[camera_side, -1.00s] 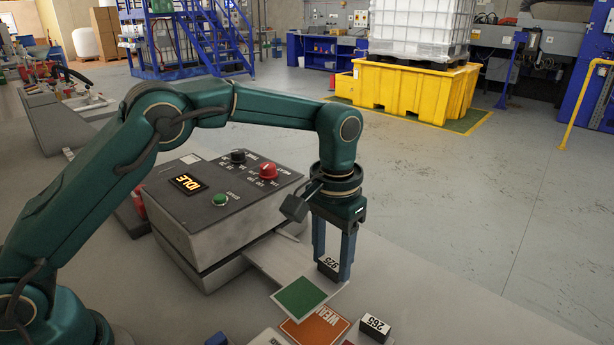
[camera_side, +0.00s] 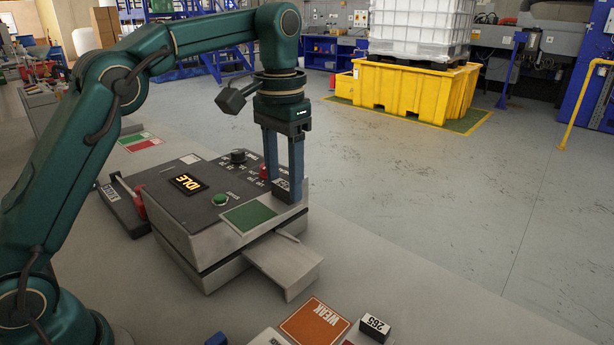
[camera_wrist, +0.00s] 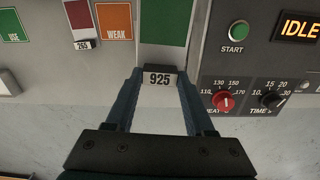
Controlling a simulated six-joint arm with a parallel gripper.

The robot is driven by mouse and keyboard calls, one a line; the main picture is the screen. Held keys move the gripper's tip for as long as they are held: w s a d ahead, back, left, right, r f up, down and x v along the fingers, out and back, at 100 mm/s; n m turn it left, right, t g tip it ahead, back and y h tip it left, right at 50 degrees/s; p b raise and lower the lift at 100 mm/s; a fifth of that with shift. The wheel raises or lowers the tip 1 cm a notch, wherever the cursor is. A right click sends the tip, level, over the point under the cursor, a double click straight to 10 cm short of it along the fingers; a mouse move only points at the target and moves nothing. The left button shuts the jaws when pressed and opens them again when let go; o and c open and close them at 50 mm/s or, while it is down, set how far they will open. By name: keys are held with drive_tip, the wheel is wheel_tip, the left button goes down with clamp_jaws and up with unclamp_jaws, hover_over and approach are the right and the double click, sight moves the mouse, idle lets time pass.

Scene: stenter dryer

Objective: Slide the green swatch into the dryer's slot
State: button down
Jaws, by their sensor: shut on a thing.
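The green swatch (camera_side: 249,216) has a white border and a dark block labelled 925 (camera_wrist: 159,78) at one end. My gripper (camera_side: 284,190) is shut on that block. In the side view the swatch is raised to about the level of the dryer's top and overlaps its near right edge; I cannot tell if they touch. The dryer (camera_side: 190,238) is a grey box with an IDLE display and a dark horizontal gap between its upper and lower parts. A pale ledge (camera_side: 287,262) sticks out from its right side, empty. The swatch (camera_wrist: 163,22) is partly cut off in the wrist view.
An orange WEAK card (camera_side: 313,325) and a block labelled 265 (camera_side: 374,328) lie at the front of the bench. The dryer's top carries a green START button (camera_side: 219,200) and knobs, close to my fingers. A green and red card (camera_side: 140,142) lies behind the dryer.

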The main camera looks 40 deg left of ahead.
drive_tip(key=m, duration=0.1)
drive_tip(key=d+m, duration=0.1)
drive_tip(key=m, duration=0.2)
drive_tip(key=shift+s+d+r+m, duration=0.1)
drive_tip(key=shift+d+m, duration=0.15)
drive_tip(key=shift+m, duration=0.15)
drive_tip(key=m, duration=0.2)
drive_tip(key=d+m, duration=0.1)
drive_tip(key=m, duration=0.1)
drive_tip(key=shift+d, duration=0.1)
drive_tip(key=shift+s+d+f+m, duration=0.1)
drive_tip(key=shift+d+f+m, duration=0.3)
drive_tip(key=shift+f+m, duration=0.75)
drive_tip(key=shift+s+d+f+m, duration=0.1)
drive_tip(key=shift+d+f+m, duration=0.35)
drive_tip(key=shift+m, duration=1.2)
drive_tip(key=shift+s+d+f+m, duration=0.1)
drive_tip(key=shift+d+f+m, duration=0.2)
drive_tip(key=shift+f+m, duration=0.85)
drive_tip(key=shift+r+m, duration=0.2)
drive_tip(key=shift+m, duration=0.05)
drive_tip(key=shift+a+f, duration=0.1)
drive_tip(key=shift+f, duration=3.25)
drive_tip(key=shift+a, duration=0.15)
